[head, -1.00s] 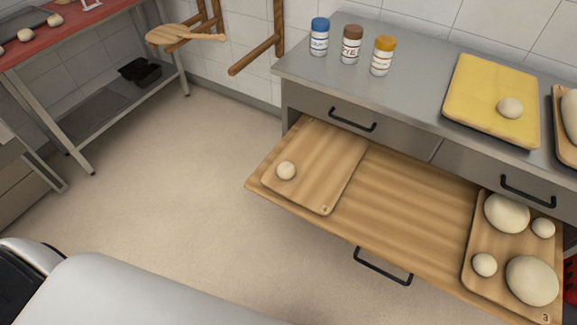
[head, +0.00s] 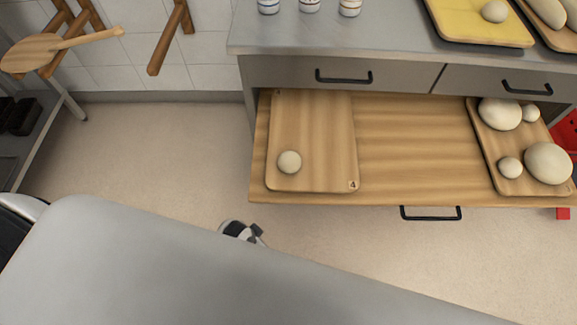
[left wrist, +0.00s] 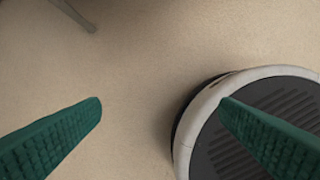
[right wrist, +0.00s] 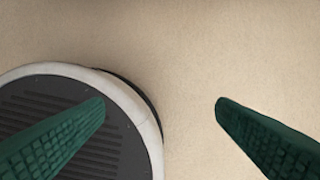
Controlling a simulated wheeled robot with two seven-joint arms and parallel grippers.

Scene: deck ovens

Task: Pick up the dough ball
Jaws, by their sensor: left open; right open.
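A small pale dough ball (head: 289,161) sits alone on the wooden board marked 4 (head: 325,130), at the left of the pulled-out wooden shelf. Another small dough ball (head: 494,11) is on a yellow-topped board (head: 465,30) on the counter. My left gripper (left wrist: 161,102) is open and empty in the left wrist view, with floor and my base below it. My right gripper (right wrist: 161,102) is open and empty in the right wrist view, also over floor and my base. Neither gripper's fingers are clearly seen in the head view, so both are away from the dough.
The pulled-out shelf (head: 410,150) carries another board (head: 487,150) with large and small dough pieces at right. The steel counter (head: 390,38) overhangs its back, with drawer handles (head: 343,77) in front. The floor (head: 150,150) left of the shelf is clear.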

